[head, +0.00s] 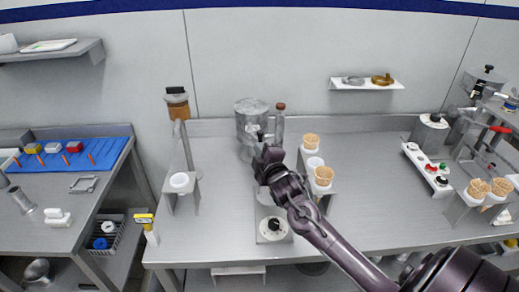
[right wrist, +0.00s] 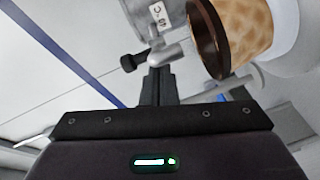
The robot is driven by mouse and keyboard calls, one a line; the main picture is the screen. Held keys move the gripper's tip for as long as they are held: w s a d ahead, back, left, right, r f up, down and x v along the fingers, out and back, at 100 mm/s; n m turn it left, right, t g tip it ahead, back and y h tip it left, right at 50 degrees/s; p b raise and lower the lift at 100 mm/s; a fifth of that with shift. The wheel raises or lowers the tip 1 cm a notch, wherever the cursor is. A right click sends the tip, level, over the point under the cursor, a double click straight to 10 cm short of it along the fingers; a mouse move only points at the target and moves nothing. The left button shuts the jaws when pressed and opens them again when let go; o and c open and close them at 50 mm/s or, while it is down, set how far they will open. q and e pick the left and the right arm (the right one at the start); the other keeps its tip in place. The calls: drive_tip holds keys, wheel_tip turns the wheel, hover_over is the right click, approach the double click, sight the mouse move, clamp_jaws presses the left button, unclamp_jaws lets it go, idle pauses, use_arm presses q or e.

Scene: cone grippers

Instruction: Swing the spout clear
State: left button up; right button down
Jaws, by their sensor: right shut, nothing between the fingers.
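A grey metal cylinder machine (head: 249,124) stands at the back of the middle table. A grey metal fitting with a black knob, apparently the spout (right wrist: 168,52), shows just past my fingertips in the right wrist view. My right gripper (head: 262,150) is in front of the machine, and its black fingers (right wrist: 158,82) are shut and empty. The fingertips overlap the fitting in the picture; I cannot tell whether they touch it. My own arm hides the machine's lower front in the head view. My left gripper is not in view.
A holder with waffle cones (head: 323,176) stands close to the right of my gripper. A cone with a dark rim (right wrist: 240,32) is near in the wrist view.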

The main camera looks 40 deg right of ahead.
drive_tip(key=shift+s+d, duration=0.1)
drive_tip(key=shift+d+n+y, duration=0.25)
drive_tip(key=shift+n+y, duration=0.15)
